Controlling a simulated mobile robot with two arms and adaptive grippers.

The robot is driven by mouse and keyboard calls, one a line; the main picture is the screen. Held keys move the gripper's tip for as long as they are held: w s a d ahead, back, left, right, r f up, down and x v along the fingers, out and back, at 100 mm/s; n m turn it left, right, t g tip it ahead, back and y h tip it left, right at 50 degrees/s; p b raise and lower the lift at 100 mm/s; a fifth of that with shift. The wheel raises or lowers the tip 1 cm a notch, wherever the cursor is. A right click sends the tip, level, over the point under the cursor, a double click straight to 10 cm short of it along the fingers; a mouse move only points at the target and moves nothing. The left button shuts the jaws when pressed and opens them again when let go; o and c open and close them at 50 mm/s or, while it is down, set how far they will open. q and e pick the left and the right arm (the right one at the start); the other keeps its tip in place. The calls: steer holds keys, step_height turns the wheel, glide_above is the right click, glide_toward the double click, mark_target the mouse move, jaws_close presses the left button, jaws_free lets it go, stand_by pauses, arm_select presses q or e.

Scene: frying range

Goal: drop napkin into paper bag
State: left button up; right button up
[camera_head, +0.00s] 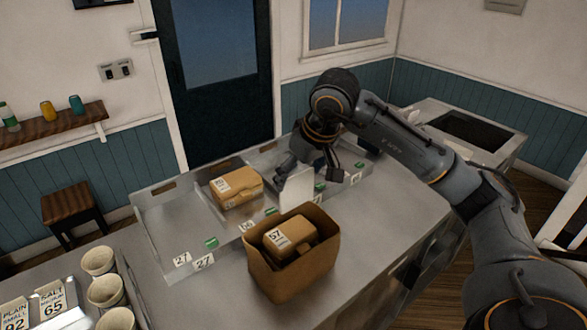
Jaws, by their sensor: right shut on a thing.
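The paper bag (290,283) is brown and open-topped and stands upright on the metal counter. A brown box labelled 57 (290,236) sits inside it, near the top. My right gripper (284,180) is just behind the bag, shut on a white napkin (296,191). The napkin hangs upright behind the bag's back rim, and its lower edge is near or hidden by that rim. I cannot tell if it touches the bag. My left gripper is not in view.
Another brown box (236,187) lies in the metal tray (165,225) behind the bag, with numbered cards and green tags along its front. Several paper cups (106,291) stand at the left front. A shelf (50,128) with bottles is on the wall. Bare counter lies right of the bag.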

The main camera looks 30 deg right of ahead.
mark_target(298, 197)
steer(key=f+b, duration=0.2)
steer(key=f, duration=0.1)
steer(key=shift+s+f, duration=0.15)
steer(key=shift+s, duration=0.25)
steer(key=shift+b+x, duration=0.6)
steer(key=shift+x, duration=0.3)
steer(key=shift+f, duration=0.15)
steer(key=shift+s, duration=0.1)
steer(key=o, duration=0.6)
steer(key=shift+c, duration=0.2)
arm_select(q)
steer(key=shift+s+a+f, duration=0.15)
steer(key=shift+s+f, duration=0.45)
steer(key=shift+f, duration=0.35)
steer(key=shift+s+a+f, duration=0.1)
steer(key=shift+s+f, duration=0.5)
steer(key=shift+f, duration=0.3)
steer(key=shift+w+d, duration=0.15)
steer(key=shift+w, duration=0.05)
arm_select(e)
steer(key=v, duration=1.2)
